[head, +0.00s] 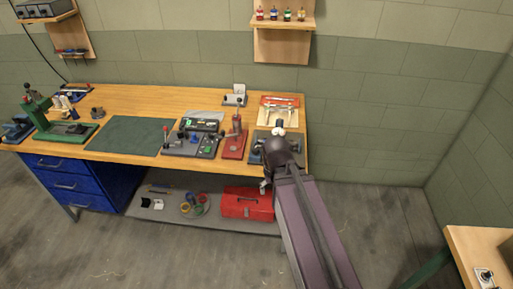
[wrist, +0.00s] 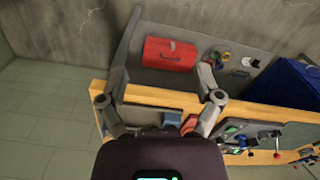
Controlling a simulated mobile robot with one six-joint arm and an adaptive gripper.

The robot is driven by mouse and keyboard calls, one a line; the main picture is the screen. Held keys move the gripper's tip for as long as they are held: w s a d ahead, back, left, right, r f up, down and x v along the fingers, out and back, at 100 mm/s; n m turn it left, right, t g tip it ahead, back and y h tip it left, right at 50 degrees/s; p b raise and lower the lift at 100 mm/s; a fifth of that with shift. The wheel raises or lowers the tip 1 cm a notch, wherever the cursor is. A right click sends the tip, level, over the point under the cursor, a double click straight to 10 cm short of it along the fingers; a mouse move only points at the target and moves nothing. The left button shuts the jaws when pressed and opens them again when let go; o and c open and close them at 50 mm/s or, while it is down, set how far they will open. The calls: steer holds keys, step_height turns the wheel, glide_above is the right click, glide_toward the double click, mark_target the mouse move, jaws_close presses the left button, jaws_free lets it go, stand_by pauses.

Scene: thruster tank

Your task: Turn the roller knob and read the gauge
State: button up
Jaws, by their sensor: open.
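I cannot make out for sure which part is the roller knob or the gauge. A grey device with a small green display (head: 204,124) stands on the workbench, with a control panel (head: 190,146) with small levers in front of it. A dark plate (head: 257,146) lies at the bench's right end, partly hidden behind my arm. In the wrist view the dark plate (wrist: 150,108) shows beyond my wrist, with a blue block (wrist: 172,119) on it. My gripper (wrist: 162,82) is open and empty, its fingers spread over the bench's front edge. In the head view my arm mostly hides it.
A red press-like tool (head: 235,143) stands left of the dark plate. A green mat (head: 130,135) and a green press (head: 50,122) are farther left. A red toolbox (head: 246,204) sits on the lower shelf. The floor to the right is clear, before another table (head: 470,245).

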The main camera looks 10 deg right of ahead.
steer(key=w+r+m+p, duration=0.4)
steer(key=w+m, duration=0.7)
steer(key=w, duration=0.4)
step_height(320, 180, up, 3)
steer(key=m+p, duration=0.3)
steer(key=m, duration=0.9)
glide_above(255, 148)
steer(key=shift+f, duration=0.15)
step_height(255, 148, down, 14)
steer(key=b, duration=1.4)
steer(key=shift+r, duration=0.25)
steer(key=c, duration=1.2)
